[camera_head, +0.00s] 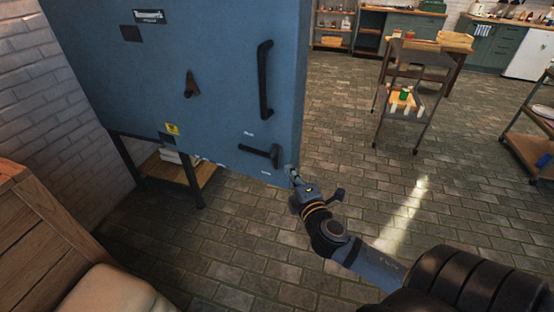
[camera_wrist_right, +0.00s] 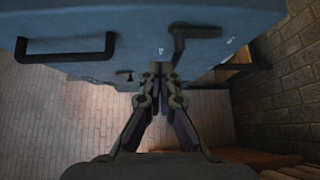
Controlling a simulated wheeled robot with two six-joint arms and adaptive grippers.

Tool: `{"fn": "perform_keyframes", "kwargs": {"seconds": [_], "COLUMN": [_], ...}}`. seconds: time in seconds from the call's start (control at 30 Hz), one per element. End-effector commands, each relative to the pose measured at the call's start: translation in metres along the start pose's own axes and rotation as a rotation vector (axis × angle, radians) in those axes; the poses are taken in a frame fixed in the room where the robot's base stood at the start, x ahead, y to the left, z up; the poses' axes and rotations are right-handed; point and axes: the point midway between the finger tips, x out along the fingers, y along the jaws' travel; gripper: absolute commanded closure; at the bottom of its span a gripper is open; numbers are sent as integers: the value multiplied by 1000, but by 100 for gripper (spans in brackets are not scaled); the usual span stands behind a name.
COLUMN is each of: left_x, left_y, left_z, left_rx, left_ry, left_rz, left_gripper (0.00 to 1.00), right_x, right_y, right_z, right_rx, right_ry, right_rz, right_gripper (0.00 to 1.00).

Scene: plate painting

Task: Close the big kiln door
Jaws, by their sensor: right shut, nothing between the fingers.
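The big blue kiln (camera_head: 215,60) stands on dark legs at the left of the head view, its door face turned toward me. The door has a long black upright handle (camera_head: 265,80) and a lower black lever (camera_head: 262,153). I cannot tell whether there is a gap between the door and the kiln body. My right gripper (camera_head: 292,172) is shut and empty, at the door's lower right corner. In the right wrist view its fingertips (camera_wrist_right: 158,72) overlap the door's edge, between the handle (camera_wrist_right: 65,55) and the lever (camera_wrist_right: 190,36); contact is unclear. My left gripper is out of view.
A wooden crate-like piece (camera_head: 35,235) stands at the lower left, by the white brick wall (camera_head: 40,75). A low shelf (camera_head: 185,170) is under the kiln. A trolley (camera_head: 405,100) stands farther off at the right. The brick floor around my right arm is clear.

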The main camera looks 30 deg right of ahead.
Motion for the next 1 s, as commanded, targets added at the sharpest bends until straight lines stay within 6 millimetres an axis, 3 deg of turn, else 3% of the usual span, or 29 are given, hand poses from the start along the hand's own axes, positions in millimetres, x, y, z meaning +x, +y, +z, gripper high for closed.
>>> {"fn": "perform_keyframes", "kwargs": {"seconds": [0.1, 0.33, 0.8, 1.0], "left_x": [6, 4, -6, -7], "left_y": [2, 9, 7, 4], "left_z": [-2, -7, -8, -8], "left_rx": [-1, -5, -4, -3], "left_ry": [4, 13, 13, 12], "left_rz": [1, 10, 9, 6], "left_gripper": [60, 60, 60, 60], "right_x": [-7, 4, 100, 118], "right_y": [16, 19, 25, 24], "right_z": [-9, -8, -7, 12], "right_rx": [-16, -13, -15, -16], "right_ry": [17, 14, 16, 17], "right_rz": [42, 45, 44, 43], "right_gripper": [100, 100, 100, 100]}}
